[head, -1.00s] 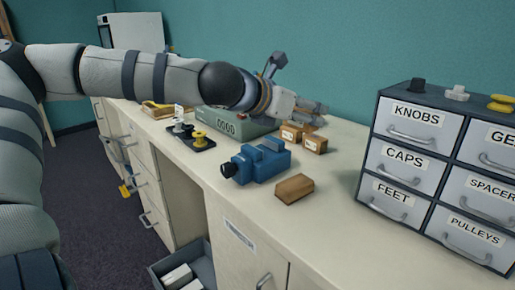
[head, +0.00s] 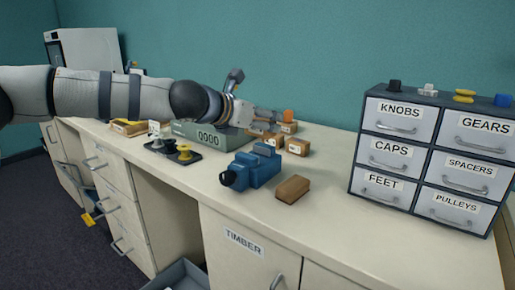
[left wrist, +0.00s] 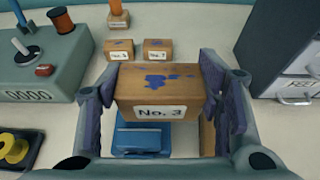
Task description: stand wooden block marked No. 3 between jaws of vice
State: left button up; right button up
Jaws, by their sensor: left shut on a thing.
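The wooden block marked No. 3 (left wrist: 160,88), brown with blue stains and a white label, is between the finger pads of my left gripper (left wrist: 160,108) in the left wrist view. The gripper is shut on it. The blue vice (head: 254,166) stands on the bench; it also shows below and partly behind the block in the left wrist view (left wrist: 140,138). In the head view my left gripper (head: 266,119) is raised over the bench behind the vice, and I cannot make out the held block there. My right gripper is not in view.
A plain wooden block (head: 293,189) lies right of the vice. Labelled blocks (head: 297,147) stand behind it, near a green counter box (head: 207,137) and a black tray with spools (head: 172,150). A labelled drawer cabinet (head: 430,160) stands right. The front bench is clear.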

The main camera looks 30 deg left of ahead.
aim_at(263, 146)
pick_arm(q)
jog(key=f, duration=0.1)
jog(key=w+a+f, duration=0.1)
jog(key=f, duration=0.1)
jog(key=w+a+f, duration=0.1)
jog(key=shift+a+f+b, duration=0.2)
jog(key=shift+f+b, duration=0.2)
jog(key=f, duration=0.1)
jog(key=f+b, duration=0.1)
jog(key=f, duration=0.1)
jog(key=shift+w+a+f, duration=0.2)
jog(key=shift+f, duration=0.1)
jog(key=shift+r, duration=0.3)
jog(key=shift+f, duration=0.25)
jog(key=o, duration=1.2)
jog(key=shift+c, duration=0.2)
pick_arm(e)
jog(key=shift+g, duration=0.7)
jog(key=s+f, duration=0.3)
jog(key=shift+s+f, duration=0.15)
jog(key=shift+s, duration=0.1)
pick_arm(q)
jog(key=shift+r, duration=0.1)
